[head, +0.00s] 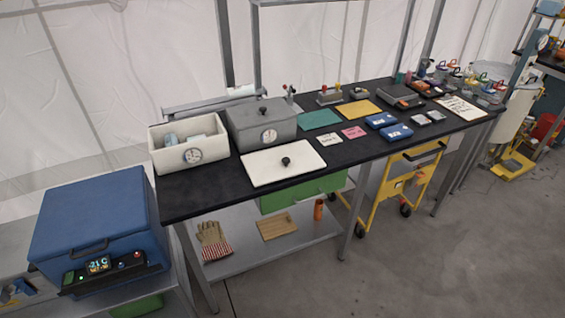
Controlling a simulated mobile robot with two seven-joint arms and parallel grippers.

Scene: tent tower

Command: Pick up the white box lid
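The white box lid (262,166) lies flat on the black table near its front edge. It is a white rectangular plate with a black knob (286,161) at its middle. The open white box (162,157) stands to its left at the table's left end, with a round dial on its front and grey-blue items inside. A grey box (247,118) with its lid on, a knob on top and a dial on its front, stands just behind the white lid. Neither of my grippers shows in the head view.
The black table (197,187) also bears green, yellow and pink sheets, blue cases (395,132) and small devices to the right. A blue cooler box (92,221) stands at the lower left. A yellow cart (398,180) is under the table. Grey floor (440,260) in front is clear.

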